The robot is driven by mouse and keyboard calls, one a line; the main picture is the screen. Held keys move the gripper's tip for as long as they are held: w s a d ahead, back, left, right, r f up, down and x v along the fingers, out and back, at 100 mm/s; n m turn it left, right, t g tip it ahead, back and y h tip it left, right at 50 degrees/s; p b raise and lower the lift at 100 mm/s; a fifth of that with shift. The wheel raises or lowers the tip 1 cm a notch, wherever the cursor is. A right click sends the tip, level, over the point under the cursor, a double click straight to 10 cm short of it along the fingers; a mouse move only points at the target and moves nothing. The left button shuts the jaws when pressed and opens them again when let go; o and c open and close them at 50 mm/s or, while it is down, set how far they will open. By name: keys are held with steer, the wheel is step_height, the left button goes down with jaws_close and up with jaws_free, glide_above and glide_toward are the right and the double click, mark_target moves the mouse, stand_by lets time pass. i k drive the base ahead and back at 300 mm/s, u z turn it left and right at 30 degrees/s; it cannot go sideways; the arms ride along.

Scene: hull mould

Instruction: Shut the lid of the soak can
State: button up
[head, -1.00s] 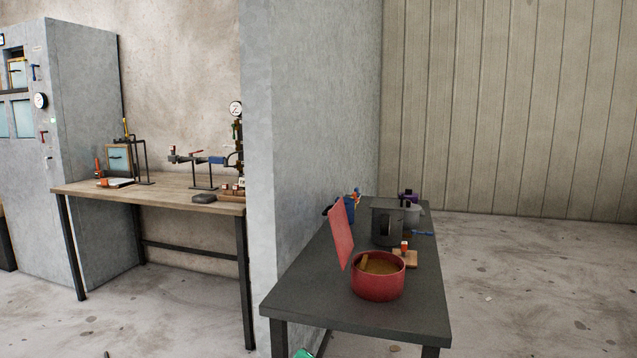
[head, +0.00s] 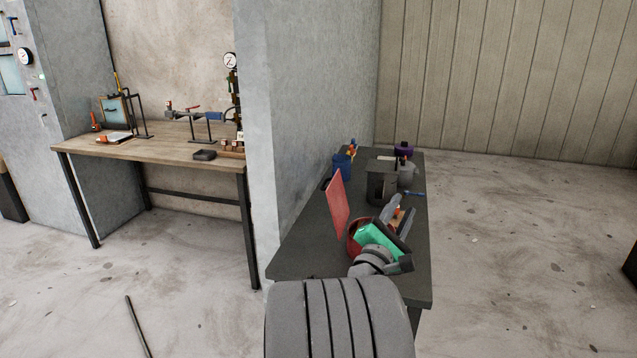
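The soak can appears to be the round red pot (head: 353,240) on the dark table. Its flat red lid (head: 338,209) stands open, nearly upright, at the pot's left side. My gripper (head: 399,213), with a green body, is over the right part of the pot and hides most of its mouth. Its two grey fingers are spread apart and point away from me, with no held object visible between them. The gripper is to the right of the lid and apart from it.
On the dark table (head: 305,258) behind the pot stand a dark grey box-like can (head: 381,188), a blue container (head: 343,165) and a grey pot with a purple top (head: 406,173). A grey wall (head: 305,110) borders the left. A wooden workbench (head: 150,153) stands further left.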

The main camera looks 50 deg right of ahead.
mark_target(337, 200)
steer(key=i, duration=0.95)
